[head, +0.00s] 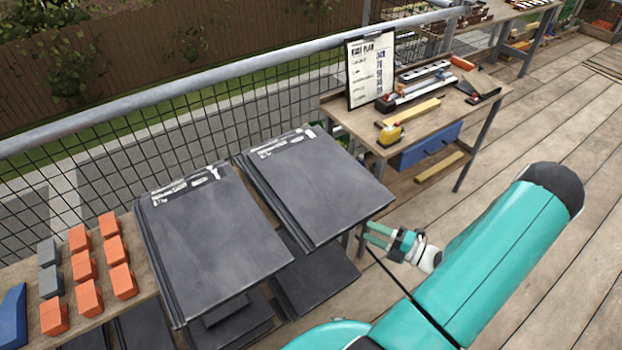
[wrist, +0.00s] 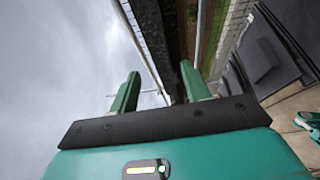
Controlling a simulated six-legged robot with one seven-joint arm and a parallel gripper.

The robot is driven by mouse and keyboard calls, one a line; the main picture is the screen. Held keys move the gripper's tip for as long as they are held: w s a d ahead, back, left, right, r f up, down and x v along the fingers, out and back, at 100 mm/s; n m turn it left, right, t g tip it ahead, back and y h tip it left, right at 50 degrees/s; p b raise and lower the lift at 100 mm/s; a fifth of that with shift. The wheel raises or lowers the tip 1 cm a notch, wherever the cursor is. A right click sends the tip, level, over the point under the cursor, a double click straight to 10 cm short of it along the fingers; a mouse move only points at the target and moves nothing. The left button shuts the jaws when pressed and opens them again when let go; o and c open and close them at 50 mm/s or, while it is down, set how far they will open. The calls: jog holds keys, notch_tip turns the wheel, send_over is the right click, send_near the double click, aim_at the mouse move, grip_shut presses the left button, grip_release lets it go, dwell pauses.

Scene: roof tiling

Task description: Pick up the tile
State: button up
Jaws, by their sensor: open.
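Dark grey slate tiles lie in two stacks on the bench by the railing: a left tile stack (head: 212,240) and a right tile stack (head: 318,185). Their top tiles carry white markings at the far edge. My gripper (head: 368,235) is just off the near right corner of the right stack, apart from it as far as I can tell. In the wrist view, my gripper (wrist: 160,69) has its two green fingers apart with nothing between them. Dark tiles (wrist: 268,58) show at the right of that view, off to the side of the fingers.
Orange blocks (head: 85,267) and grey blocks stand on the bench (head: 142,285) at left. More dark tiles (head: 312,280) lie on a lower level. A workbench (head: 345,118) with a clipboard, tools and a blue drawer stands behind. Mesh railing runs along the far side; the plank deck at right is clear.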

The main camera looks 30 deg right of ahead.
aim_at(344, 218)
jog(key=x, duration=0.9)
jog(key=shift+w+a, duration=0.2)
grip_shut()
dwell(1.1)
